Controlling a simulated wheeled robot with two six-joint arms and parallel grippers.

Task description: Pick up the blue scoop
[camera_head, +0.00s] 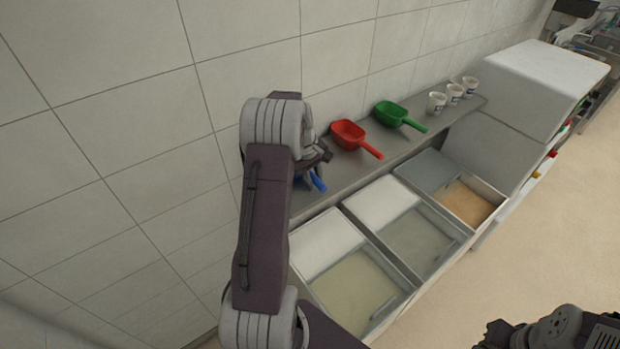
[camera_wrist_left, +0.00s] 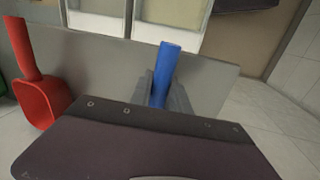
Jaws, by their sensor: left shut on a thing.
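The blue scoop (camera_head: 318,183) is mostly hidden behind my left arm in the head view; only part of its blue handle shows, at the near left end of the steel shelf (camera_head: 380,156). In the left wrist view the blue handle (camera_wrist_left: 168,62) stands between the two fingers of my left gripper (camera_wrist_left: 164,92), which is shut on it. The scoop's bowl is hidden. I cannot tell whether the scoop touches the shelf. Part of my right arm shows at the lower right of the head view, but its fingertips are not visible.
A red scoop (camera_head: 349,134) and a green scoop (camera_head: 391,113) lie farther along the shelf, then three white cups (camera_head: 437,102). The red scoop also shows in the left wrist view (camera_wrist_left: 38,90). Below are bins with powders (camera_head: 358,287). A tiled wall (camera_head: 130,130) runs behind.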

